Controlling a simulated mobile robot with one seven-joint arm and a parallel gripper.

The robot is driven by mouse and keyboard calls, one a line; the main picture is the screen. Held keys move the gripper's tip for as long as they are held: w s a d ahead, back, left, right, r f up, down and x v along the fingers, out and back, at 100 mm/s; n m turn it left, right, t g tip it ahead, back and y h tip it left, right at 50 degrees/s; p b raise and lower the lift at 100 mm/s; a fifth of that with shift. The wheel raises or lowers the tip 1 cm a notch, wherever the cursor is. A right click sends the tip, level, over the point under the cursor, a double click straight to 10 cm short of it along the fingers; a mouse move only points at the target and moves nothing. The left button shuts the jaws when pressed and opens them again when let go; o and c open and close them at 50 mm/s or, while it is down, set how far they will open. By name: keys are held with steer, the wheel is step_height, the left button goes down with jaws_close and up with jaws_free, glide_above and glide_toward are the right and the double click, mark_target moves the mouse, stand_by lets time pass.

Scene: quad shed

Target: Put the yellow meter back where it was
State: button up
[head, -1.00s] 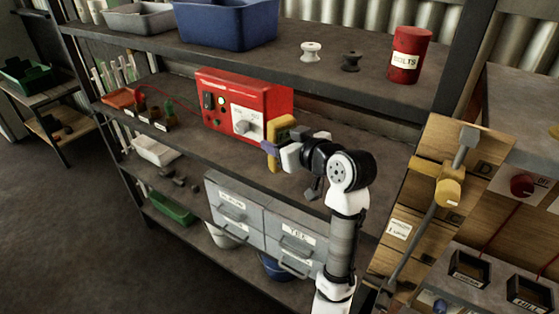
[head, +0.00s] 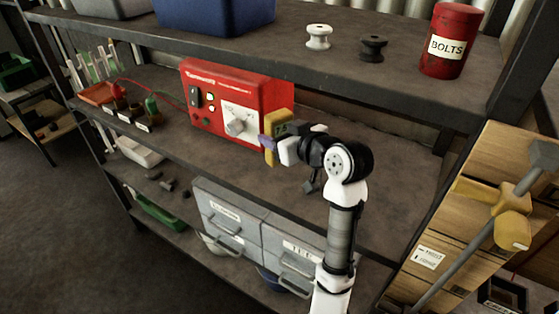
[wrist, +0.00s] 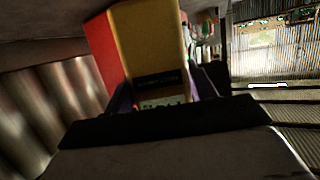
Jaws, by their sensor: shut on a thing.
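The yellow meter (head: 271,128) is held upright in my gripper (head: 268,146), just in front of the right end of the red box with a dial in the head view. I cannot tell whether the meter touches that box. In the wrist view the meter (wrist: 150,40) fills the upper middle, with a dark label strip on it. My gripper is shut on the meter. Its purple fingertips show beside the meter, and part of the meter is hidden by the gripper.
The red box (head: 215,95) stands on the middle shelf (head: 385,180), with small sockets and red and green leads to its left. The shelf right of my gripper looks clear. The upper shelf (head: 290,60) holds a blue bin, two spools and a red bolts can (head: 447,55).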

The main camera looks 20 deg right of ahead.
steer(key=shift+f+b, duration=1.4)
steer(key=shift+f, duration=0.85)
steer(key=shift+f, duration=0.2)
steer(key=o, duration=1.2)
steer(key=shift+s+r, duration=0.15)
steer(key=shift+r, duration=0.1)
steer(key=b+v, duration=0.2)
steer(key=v, duration=0.9)
steer(key=shift+s, duration=0.3)
steer(key=shift+d+r, duration=0.1)
